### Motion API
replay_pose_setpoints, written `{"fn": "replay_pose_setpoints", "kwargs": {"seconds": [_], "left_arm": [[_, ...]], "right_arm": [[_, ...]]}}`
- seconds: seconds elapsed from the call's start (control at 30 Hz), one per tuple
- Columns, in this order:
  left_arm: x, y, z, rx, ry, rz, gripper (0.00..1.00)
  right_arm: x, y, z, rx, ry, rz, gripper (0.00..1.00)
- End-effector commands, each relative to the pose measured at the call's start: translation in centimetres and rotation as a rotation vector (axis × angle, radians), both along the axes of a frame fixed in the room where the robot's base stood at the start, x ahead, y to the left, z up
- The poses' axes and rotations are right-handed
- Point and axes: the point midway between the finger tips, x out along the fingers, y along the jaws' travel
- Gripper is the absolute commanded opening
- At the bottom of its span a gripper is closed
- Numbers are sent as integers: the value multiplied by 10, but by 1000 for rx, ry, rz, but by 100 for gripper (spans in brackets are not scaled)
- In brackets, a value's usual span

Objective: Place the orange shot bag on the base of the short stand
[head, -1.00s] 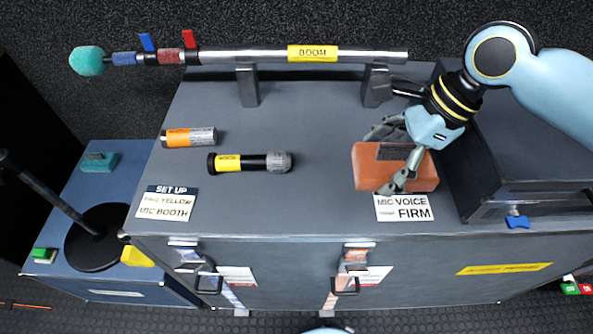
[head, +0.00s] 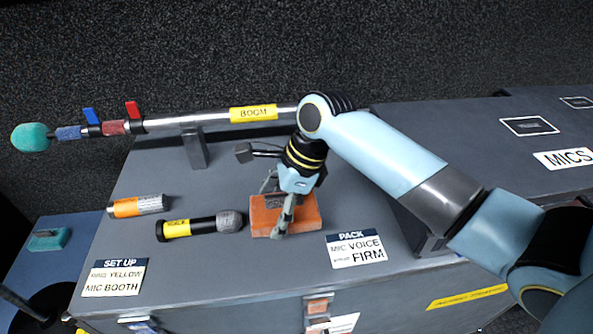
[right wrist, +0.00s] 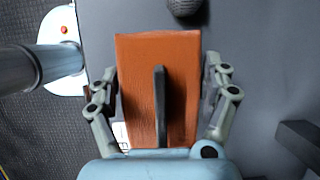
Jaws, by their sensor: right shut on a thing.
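The orange shot bag (head: 286,214) is a brick-like orange block with a dark strap, over the top of the grey case. It fills the middle of the right wrist view (right wrist: 148,95). My right gripper (head: 283,222) is shut on it, with a finger on each side in the right wrist view (right wrist: 160,92). I cannot tell how far the bag is above the case. A black round stand base (head: 55,303) with a dark pole, likely the short stand, is partly cut off at lower left. My left gripper is not in view.
A yellow-banded microphone (head: 198,226) lies just left of the bag, with an orange-and-grey cylinder (head: 137,205) beyond. The boom pole (head: 215,118) rests on brackets along the back. A teal block (head: 47,240) lies on the blue case at left.

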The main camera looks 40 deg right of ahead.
Motion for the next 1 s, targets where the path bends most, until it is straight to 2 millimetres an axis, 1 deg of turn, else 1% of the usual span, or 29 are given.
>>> {"fn": "replay_pose_setpoints", "kwargs": {"seconds": [0.03,0.1,0.23,0.33,0.5,0.6,1.0], "left_arm": [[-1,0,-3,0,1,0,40],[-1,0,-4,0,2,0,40],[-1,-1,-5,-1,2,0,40],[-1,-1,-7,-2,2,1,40],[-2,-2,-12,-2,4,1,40],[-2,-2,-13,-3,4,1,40],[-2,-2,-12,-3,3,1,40]], "right_arm": [[10,2,-4,2,-4,-1,23],[18,2,-9,0,-5,-1,23],[25,3,-13,1,-4,0,23],[26,3,-20,1,-3,-1,23],[25,3,-44,1,-2,0,23],[26,3,-52,1,-4,0,23],[25,3,-55,0,-4,0,23]]}}
